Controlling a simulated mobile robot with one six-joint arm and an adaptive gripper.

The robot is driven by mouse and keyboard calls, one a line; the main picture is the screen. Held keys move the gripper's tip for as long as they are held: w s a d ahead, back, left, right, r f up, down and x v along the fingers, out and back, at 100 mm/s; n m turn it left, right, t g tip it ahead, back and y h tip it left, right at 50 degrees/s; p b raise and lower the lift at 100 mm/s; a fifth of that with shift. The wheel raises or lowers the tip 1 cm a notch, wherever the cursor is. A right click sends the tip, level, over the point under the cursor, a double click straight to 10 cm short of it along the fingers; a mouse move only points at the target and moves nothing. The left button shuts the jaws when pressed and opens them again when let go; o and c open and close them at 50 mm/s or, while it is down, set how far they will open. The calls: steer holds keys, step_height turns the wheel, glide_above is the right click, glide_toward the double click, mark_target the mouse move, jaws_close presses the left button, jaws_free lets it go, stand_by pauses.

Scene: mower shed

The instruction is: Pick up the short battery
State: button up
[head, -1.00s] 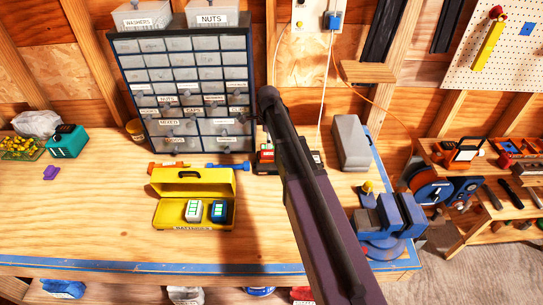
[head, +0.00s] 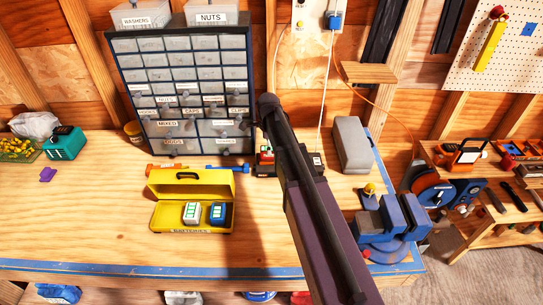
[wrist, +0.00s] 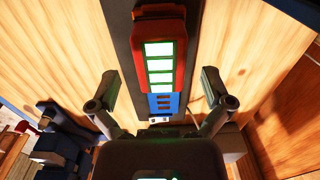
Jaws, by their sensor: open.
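A red battery (wrist: 160,30) with a column of several lit green-and-white bars and a blue lower part (wrist: 165,104) sits on a dark strip-like base in the wrist view. My gripper (wrist: 158,76) is open, with one finger on each side of it and gaps between. In the head view my arm hides the gripper, and only part of a dark charger with red (head: 266,156) shows beside it. Two more batteries, one whitish (head: 191,213) and one blue (head: 218,213), stand in the open yellow box (head: 192,231) labelled BATTERIES. I cannot tell which battery is the short one.
A drawer cabinet (head: 185,87) stands behind the box. A grey block (head: 352,145) and a blue vise (head: 395,220) are on the bench right of my arm. A teal box (head: 64,143) is at left. The bench front left is clear.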

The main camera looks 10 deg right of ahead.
steer(key=shift+f+b, duration=1.6)
steer(key=shift+f, duration=0.3)
steer(key=shift+s, duration=0.1)
steer(key=c, duration=1.3)
